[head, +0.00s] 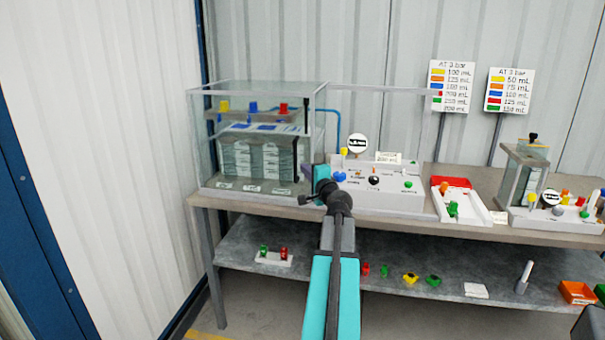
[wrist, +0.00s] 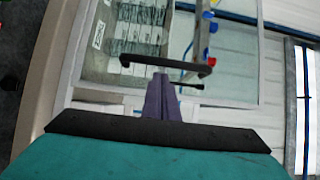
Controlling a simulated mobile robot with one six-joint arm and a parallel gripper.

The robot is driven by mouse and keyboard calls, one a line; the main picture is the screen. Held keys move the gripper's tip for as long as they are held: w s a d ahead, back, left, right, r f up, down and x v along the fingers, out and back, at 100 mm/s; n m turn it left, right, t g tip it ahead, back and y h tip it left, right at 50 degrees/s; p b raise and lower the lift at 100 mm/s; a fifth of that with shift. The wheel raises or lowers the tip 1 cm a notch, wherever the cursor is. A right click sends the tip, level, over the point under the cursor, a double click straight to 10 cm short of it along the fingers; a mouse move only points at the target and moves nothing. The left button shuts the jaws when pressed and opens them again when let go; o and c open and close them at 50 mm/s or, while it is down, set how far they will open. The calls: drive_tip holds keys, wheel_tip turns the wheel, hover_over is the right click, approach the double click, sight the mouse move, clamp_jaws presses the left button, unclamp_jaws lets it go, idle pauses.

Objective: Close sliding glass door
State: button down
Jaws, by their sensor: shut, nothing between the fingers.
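The glass case (head: 212,172) stands at the left end of the workbench, with white packs inside. A thin framed clear panel (head: 385,88), seemingly the sliding glass door, extends right from the case behind the control box. A dark upright handle (head: 306,115) shows near the case's right front edge. In the wrist view the black bar handle (wrist: 140,64) crosses in front of the glass. My gripper (head: 319,175) is at the case's right front corner. Its purple fingers (wrist: 160,84) are shut and empty, close beside the handle; I cannot tell whether they touch it.
A white control box (head: 385,195) with coloured knobs stands just right of my gripper. Further right are a white tray (head: 453,212) and a smaller glass case (head: 525,178). The lower shelf (head: 235,240) holds small coloured parts. A white wall (head: 90,150) closes the left side.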

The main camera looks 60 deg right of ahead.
drive_tip(key=d+b+v, duration=0.1)
drive_tip(key=v, duration=1)
drive_tip(key=shift+s+b, duration=0.3)
drive_tip(key=shift+s, duration=0.35)
drive_tip(key=shift+a, duration=0.1)
